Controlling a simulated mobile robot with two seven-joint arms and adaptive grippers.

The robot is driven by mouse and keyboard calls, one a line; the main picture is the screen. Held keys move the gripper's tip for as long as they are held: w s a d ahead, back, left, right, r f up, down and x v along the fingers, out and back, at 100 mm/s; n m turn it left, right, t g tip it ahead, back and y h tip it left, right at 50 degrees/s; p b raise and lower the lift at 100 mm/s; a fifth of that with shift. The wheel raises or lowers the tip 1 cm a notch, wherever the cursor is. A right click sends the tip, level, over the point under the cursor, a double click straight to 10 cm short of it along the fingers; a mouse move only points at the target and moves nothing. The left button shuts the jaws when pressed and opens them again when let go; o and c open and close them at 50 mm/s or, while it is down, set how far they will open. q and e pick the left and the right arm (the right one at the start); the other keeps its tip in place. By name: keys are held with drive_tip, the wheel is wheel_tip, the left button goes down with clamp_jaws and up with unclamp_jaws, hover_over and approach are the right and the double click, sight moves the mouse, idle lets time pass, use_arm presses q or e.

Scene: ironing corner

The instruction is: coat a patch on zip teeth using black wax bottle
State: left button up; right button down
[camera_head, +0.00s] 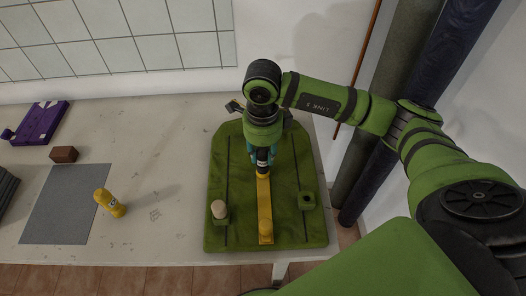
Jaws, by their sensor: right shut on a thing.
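A yellow strip (265,215), which looks like the zip, runs up and down the middle of a green mat (236,160). Its teeth are too small to make out. My right gripper (262,162) points down over the far end of the strip. It is shut on a dark thing, most likely the black wax bottle, mostly hidden by the fingers and wrist. I cannot tell whether its tip touches the strip. My left gripper is not in view.
A green holder (219,220) with a beige-topped thing stands left of the strip; another holder (307,201) to the right looks empty. A yellow bottle (110,203), grey sheet (65,205), brown block (64,154) and purple item (40,122) lie further left on the table (165,225).

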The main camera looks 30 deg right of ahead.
drive_tip(key=shift+f+b, duration=0.4)
drive_tip(key=shift+f, duration=0.05)
drive_tip(key=shift+s+a, duration=0.1)
drive_tip(key=shift+s, duration=0.05)
drive_tip(key=shift+s+a+r, duration=0.15)
drive_tip(key=shift+s+a, duration=0.1)
drive_tip(key=shift+s, duration=0.3)
drive_tip(key=shift+s+a+f, duration=0.15)
drive_tip(key=shift+s+a, duration=0.2)
drive_tip(key=shift+s, duration=0.45)
drive_tip(key=shift+s+a+f, duration=0.15)
drive_tip(key=shift+s+a, duration=0.2)
drive_tip(key=shift+s, duration=0.4)
drive_tip(key=shift+r, duration=0.5)
drive_tip(key=shift+s+a, duration=0.4)
drive_tip(key=shift+s, duration=0.35)
drive_tip(key=shift+s+a, duration=0.35)
drive_tip(key=shift+s, duration=0.45)
drive_tip(key=shift+s+a, duration=0.4)
drive_tip(key=shift+s, duration=0.35)
